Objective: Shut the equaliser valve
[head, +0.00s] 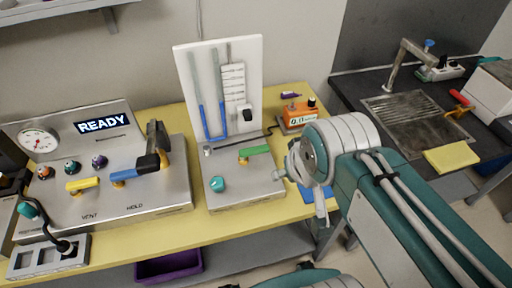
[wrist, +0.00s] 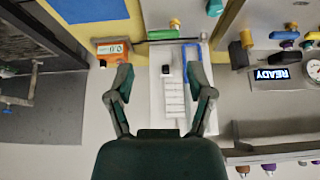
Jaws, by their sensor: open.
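A green lever (head: 255,150) on a brass valve body (head: 243,161) sits on the metal base of the manometer unit (head: 245,195); it looks like the equaliser valve, though no label is readable. A teal knob (head: 217,184) is at the base's front left and also shows in the wrist view (wrist: 214,7). My gripper (wrist: 161,88) is open and empty, facing the white manometer board (wrist: 172,100). In the head view my wrist mostly hides it, right of the base.
A metal console (head: 105,195) with yellow and blue levers and a READY display stands left. The white board (head: 255,70) rises at the back. A dark sink bench (head: 390,110) is at right. The yellow table (head: 160,98) has little free room.

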